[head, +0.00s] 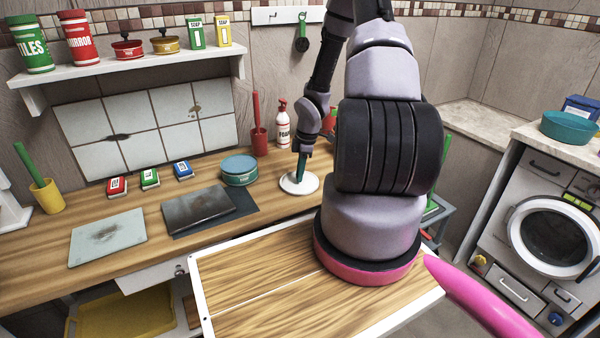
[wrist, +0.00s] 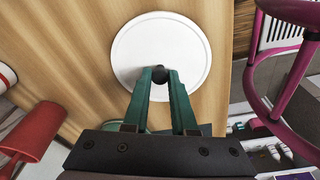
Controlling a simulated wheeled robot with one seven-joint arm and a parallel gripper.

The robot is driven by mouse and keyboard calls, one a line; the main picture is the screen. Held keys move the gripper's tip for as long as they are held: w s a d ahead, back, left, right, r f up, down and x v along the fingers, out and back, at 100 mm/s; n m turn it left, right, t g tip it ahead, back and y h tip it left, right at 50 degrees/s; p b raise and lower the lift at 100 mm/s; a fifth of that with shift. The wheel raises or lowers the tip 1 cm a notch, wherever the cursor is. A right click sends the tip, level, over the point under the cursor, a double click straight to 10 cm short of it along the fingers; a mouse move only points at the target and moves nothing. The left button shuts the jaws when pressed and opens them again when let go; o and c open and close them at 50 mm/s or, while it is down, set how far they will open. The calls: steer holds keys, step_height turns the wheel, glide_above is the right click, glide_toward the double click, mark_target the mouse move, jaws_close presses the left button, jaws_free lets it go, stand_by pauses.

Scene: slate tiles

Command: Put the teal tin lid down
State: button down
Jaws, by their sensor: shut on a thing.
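The teal tin lid (head: 299,189) is a white round disc with a dark knob, level over the wooden counter near its front edge. It also shows in the wrist view (wrist: 160,35). My gripper (head: 300,172) points down from above, its teal fingers (wrist: 160,82) shut on the knob. I cannot tell whether the disc touches the counter or hovers just above it. A round teal tin (head: 238,176) stands on the counter to the left of the lid.
A red holder with a handle (head: 259,140) and a white-and-red foam bottle (head: 283,130) stand behind the lid. A dark slab (head: 197,207) and a grey board (head: 107,240) lie further left. Small boxes (head: 150,178) stand near the wall. Counter shows bare between tin and lid.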

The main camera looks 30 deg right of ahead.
steer(key=shift+f, duration=0.1)
steer(key=c, duration=0.7)
jaws_free()
step_height(320, 180, up, 13)
steer(key=d, duration=0.2)
step_height(320, 180, up, 11)
steer(key=m+h, duration=0.2)
steer(key=m, duration=0.3)
glide_above(305, 181)
steer(key=s+a, duration=0.2)
steer(key=s+a+r+m+t+y, duration=0.1)
steer(key=s+a+r+m, duration=0.3)
steer(key=r, duration=0.4)
steer(key=s+a+r+m+t, duration=0.3)
steer(key=s+a+r+m, duration=0.1)
steer(key=s+r, duration=0.3)
steer(key=s+a+r+m+t+y, duration=0.1)
steer(key=s+a+r+m+t, duration=0.1)
steer(key=s+a+r+m, duration=0.3)
steer(key=shift+s+a+r+y, duration=0.1)
steer(key=shift+s+r+y, duration=0.1)
steer(key=shift+r, duration=0.75)
steer(key=shift+s+r+y, duration=0.1)
steer(key=shift+s+r, duration=0.05)
steer(key=shift+r, duration=0.8)
